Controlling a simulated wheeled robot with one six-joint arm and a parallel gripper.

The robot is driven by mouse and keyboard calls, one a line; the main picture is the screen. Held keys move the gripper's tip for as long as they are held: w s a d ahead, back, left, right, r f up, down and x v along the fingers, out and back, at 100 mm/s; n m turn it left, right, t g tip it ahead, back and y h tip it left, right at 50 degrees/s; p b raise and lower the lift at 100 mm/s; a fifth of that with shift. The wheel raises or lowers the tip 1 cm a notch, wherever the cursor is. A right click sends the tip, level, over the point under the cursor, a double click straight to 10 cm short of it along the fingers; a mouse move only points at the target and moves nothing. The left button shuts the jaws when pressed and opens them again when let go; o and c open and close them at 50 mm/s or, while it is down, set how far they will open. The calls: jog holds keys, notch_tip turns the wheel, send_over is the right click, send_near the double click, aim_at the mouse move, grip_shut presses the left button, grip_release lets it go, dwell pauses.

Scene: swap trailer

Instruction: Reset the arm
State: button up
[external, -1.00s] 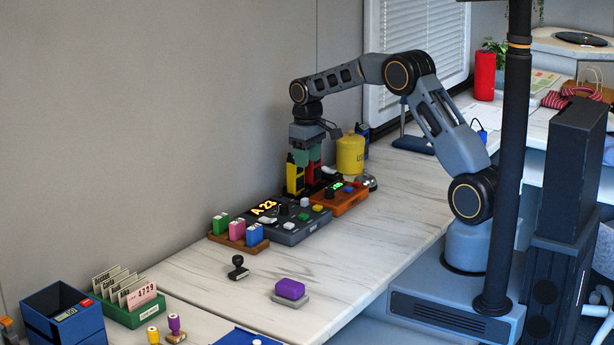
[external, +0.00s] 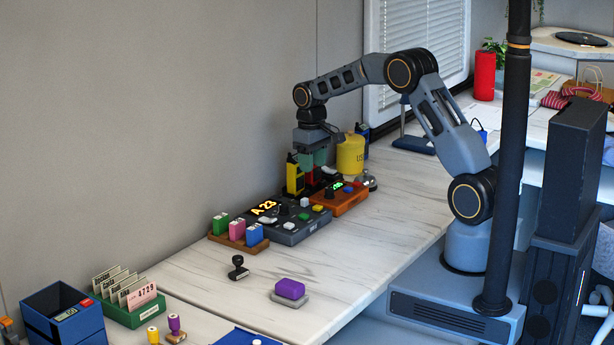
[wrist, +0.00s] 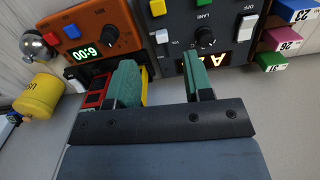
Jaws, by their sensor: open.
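My gripper (external: 311,160) is open, with green finger pads, and points down at the back of the bench near the wall. In the wrist view my gripper (wrist: 160,85) shows a wide gap between its pads, with nothing held. A yellow block-shaped item (external: 294,178) and a red one (wrist: 97,92) stand just below and beside the pads. In the wrist view the left pad hides part of the yellow item. My arm arches from its base at the right over the bench.
A dark grey console (external: 290,222) reading "A 23" and an orange timer box (external: 345,201) lie before the gripper. A yellow canister (external: 350,154) and a silver bell (external: 369,180) stand to its right. Coloured blocks sit in a wooden rack (external: 238,243). The bench (external: 370,250) is clear at front right.

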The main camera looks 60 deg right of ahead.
jog(key=s+a+r+t, duration=0.1)
jog(key=s+a+r, duration=0.2)
jog(key=s, duration=0.5)
jog(key=s+a+r+t, duration=0.1)
jog(key=s+a+r, duration=0.2)
jog(key=s, duration=0.6)
jog(key=s+a+r+t, duration=0.2)
jog(key=s+a+r, duration=0.1)
jog(key=s, duration=0.6)
jog(key=shift+s+a+r+n, duration=0.15)
jog(key=shift+s+a+n, duration=0.2)
jog(key=shift+a, duration=0.35)
jog(key=shift+w, duration=0.1)
dwell(0.4)
